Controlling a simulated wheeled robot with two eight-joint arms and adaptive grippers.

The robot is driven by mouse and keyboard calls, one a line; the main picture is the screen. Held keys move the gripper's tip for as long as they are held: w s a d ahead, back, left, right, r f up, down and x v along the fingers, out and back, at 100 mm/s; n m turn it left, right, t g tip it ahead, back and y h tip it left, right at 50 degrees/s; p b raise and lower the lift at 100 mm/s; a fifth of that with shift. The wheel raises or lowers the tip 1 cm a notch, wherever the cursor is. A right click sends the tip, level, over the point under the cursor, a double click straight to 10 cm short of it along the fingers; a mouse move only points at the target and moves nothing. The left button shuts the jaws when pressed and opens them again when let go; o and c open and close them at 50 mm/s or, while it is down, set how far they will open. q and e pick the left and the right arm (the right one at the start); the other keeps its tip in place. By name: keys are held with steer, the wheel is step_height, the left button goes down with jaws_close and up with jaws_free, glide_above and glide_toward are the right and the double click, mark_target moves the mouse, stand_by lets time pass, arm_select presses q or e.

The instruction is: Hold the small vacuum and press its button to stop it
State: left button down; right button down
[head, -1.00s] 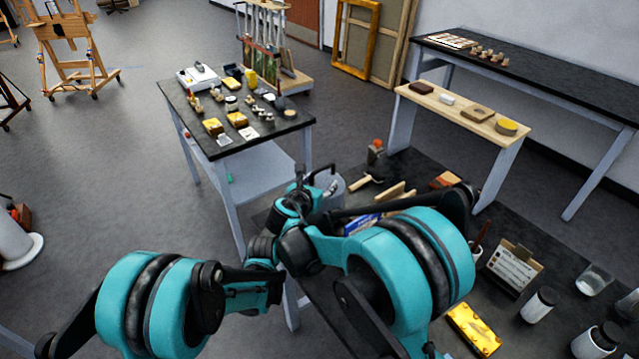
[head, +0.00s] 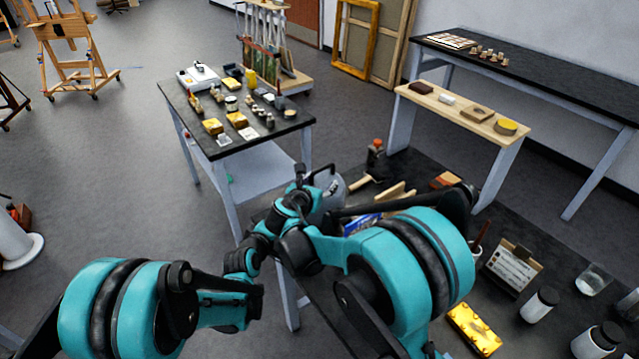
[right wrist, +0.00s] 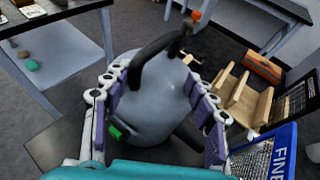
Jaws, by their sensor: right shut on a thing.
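The small vacuum (right wrist: 165,95) has a rounded grey body and a black curved handle. In the right wrist view it sits between the purple pads of my right gripper (right wrist: 158,85), which is shut on it. A small green patch (right wrist: 117,131) shows low on its left side, beside the left finger; I cannot tell if it is the button. In the head view the vacuum (head: 332,190) is partly hidden behind my right wrist and gripper (head: 308,186), at the left edge of the dark table. My left arm comes in at lower left; its gripper cannot be made out.
A small crowded table (head: 215,147) stands behind. Open floor lies to the left.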

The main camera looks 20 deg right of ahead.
arm_select(q)
steer(key=shift+s+a, duration=0.15)
steer(key=shift+a, duration=0.2)
arm_select(e)
steer(key=shift+f, duration=0.3)
steer(key=c, duration=0.7)
jaws_free()
steer(key=shift+c, duration=0.2)
arm_select(q)
steer(key=shift+d+f, duration=0.1)
arm_select(e)
steer(key=o, duration=0.3)
steer(key=shift+d, duration=0.1)
steer(key=shift+w+f, duration=0.1)
